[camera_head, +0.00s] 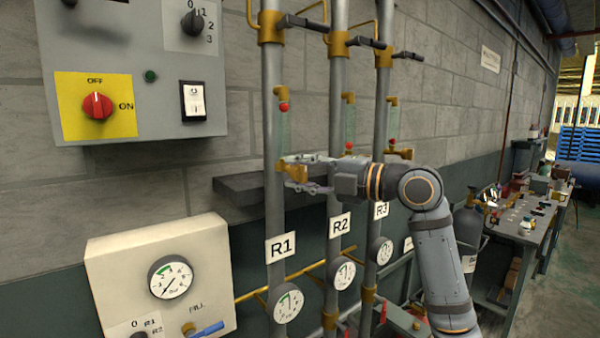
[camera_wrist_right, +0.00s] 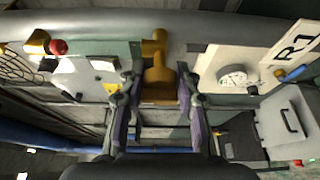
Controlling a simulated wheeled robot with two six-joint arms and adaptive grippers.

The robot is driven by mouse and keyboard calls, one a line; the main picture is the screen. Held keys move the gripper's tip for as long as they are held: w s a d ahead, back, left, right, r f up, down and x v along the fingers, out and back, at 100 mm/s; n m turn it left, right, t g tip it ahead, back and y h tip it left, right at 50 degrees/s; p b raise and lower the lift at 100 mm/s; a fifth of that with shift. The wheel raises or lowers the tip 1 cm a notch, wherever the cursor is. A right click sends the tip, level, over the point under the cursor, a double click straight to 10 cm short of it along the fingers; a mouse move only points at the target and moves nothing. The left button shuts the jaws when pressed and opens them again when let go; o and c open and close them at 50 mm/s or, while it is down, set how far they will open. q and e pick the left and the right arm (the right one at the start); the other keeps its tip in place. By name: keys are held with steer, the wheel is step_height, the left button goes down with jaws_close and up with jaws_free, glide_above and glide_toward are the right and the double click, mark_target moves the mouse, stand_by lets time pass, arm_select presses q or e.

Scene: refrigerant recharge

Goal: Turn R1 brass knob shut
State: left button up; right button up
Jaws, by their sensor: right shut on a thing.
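The R1 brass knob (camera_head: 294,172) sits on the first vertical grey pipe, above the white R1 label (camera_head: 281,246). My right gripper (camera_head: 300,174) reaches it from the right and is shut on it, with the fingers on either side. In the right wrist view the brass knob (camera_wrist_right: 159,82) lies between the two fingers of the right gripper (camera_wrist_right: 160,92). The fingers partly cover the knob in the head view. My left gripper is not in view.
Pipes labelled R2 (camera_head: 339,224) and R3 (camera_head: 381,210) stand close behind, with similar brass fittings. A dark shelf (camera_head: 238,188) is left of the R1 pipe. A gauge panel (camera_head: 158,255) is at lower left. A cluttered workbench (camera_head: 530,222) stands at right.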

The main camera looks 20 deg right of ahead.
steer(key=o, duration=1.1)
steer(key=shift+o, duration=0.2)
steer(key=shift+d, duration=0.1)
steer(key=shift+s+d, duration=0.15)
steer(key=shift+d, duration=0.05)
steer(key=v, duration=0.6)
steer(key=shift+s+d, duration=0.2)
steer(key=shift+s, duration=0.15)
steer(key=shift+d, duration=0.1)
